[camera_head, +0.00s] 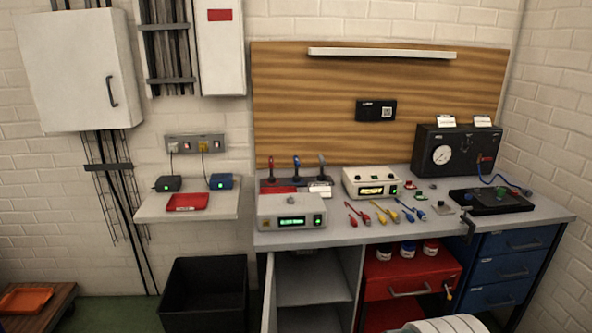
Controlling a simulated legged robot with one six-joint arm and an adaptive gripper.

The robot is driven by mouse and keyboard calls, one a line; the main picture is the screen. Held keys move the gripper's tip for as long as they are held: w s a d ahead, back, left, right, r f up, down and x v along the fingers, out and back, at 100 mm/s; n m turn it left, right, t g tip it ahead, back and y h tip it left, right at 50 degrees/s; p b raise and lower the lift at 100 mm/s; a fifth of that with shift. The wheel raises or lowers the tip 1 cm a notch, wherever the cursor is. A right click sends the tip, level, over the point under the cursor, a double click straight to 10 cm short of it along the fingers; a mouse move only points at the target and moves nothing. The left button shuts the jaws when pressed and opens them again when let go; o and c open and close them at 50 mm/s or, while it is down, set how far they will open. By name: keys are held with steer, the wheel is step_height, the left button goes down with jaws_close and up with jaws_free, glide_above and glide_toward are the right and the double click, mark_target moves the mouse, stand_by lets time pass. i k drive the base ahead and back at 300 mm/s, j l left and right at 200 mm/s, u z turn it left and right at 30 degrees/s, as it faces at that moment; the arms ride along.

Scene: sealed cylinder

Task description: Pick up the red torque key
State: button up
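An upright red-handled tool (271,169), which looks like the red torque key, stands at the left of a rack on the workbench (390,228). A blue-handled tool (297,163) and a grey-handled one (321,166) stand in a row to its right. A red label plate (279,189) is at the foot of the red tool. A grey box with a green display (291,212) stands in front of the rack and hides part of its base. My gripper is not in view; a white rounded part at the bottom edge seems to be my arm.
A cream meter box (371,183) stands right of the rack. Red, yellow and blue leads (381,212) lie in front of it. A black gauge case (457,150) is at the back right. A wall shelf (187,206) and black bin (205,290) are left of the bench.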

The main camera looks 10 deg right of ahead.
mark_target(271, 179)
steer(key=i+l+u, duration=0.15)
steer(key=i+l, duration=0.15)
steer(key=i+l+u, duration=0.3)
steer(key=i+l, duration=0.2)
steer(key=i, duration=0.15)
steer(key=i+l+u, duration=0.3)
steer(key=i+l, duration=0.25)
steer(key=l, duration=0.1)
